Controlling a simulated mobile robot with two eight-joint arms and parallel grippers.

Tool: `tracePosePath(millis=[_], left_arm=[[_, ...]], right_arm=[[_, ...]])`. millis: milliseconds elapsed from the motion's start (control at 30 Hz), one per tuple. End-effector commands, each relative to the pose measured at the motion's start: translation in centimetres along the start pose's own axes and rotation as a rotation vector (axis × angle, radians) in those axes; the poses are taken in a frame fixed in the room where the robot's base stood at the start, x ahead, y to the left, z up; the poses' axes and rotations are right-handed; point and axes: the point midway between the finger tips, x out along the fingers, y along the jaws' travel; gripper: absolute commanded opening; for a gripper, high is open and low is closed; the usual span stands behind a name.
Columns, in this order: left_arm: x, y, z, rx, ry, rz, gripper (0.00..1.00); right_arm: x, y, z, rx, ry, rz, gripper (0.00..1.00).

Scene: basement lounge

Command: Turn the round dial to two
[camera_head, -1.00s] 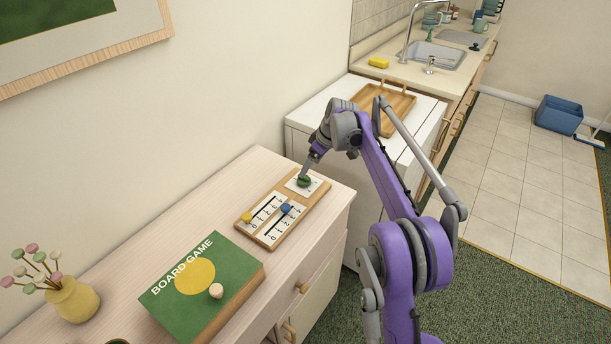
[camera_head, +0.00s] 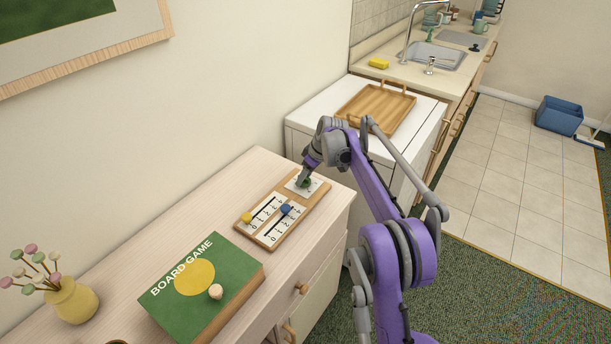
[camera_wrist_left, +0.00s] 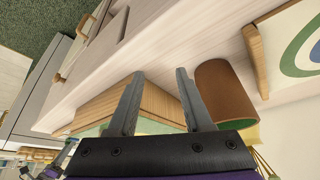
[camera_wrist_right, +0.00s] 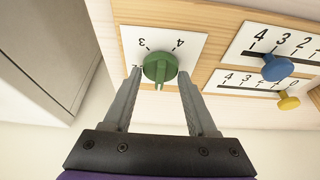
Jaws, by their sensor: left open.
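The round green dial (camera_wrist_right: 160,67) sits on a white plate of the wooden control board; in the right wrist view the digits 3 and 4 show upside down above it. Its narrow ridge points toward the bottom of that view, and other marks are partly hidden. My right gripper (camera_wrist_right: 160,73) is open, its fingertips on either side of the dial; I cannot tell whether they touch it. The dial also shows in the head view (camera_head: 307,183) under my right gripper (camera_head: 302,182). My left gripper (camera_wrist_left: 160,73) is open and empty, near the board game box.
The board (camera_head: 266,246) also carries a blue slider knob (camera_head: 286,209) and a yellow one (camera_head: 247,217). A green board game box (camera_head: 170,308) and a yellow vase (camera_head: 74,302) stand on the same cabinet. A wooden tray (camera_head: 372,108) lies beyond.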

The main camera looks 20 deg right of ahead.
Motion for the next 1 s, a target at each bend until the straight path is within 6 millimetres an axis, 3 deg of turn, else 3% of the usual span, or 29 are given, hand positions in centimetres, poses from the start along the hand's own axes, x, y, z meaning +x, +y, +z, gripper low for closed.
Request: tracePosePath(millis=[33, 200, 567, 1000], left_arm=[[0.0, 0.0, 0.0, 0.0, 0.0, 0.0, 0.5], [0.0, 0.0, 0.0, 0.0, 0.0, 0.0, 0.5], [0.03, 0.0, 0.02, 0.0, 0.0, 0.0, 0.5], [0.07, 0.0, 0.05, 0.0, 0.0, 0.0, 0.5]], right_arm=[[-0.02, -0.01, 0.0, 0.0, 0.0, 0.0, 0.33], [-0.02, -0.01, 0.0, 0.0, 0.0, 0.0, 0.03], [-0.03, -0.08, -0.04, 0.054, 0.001, 0.023, 0.02], [0.0, -0.37, -0.13, 0.369, 0.001, 0.154, 0.02]])
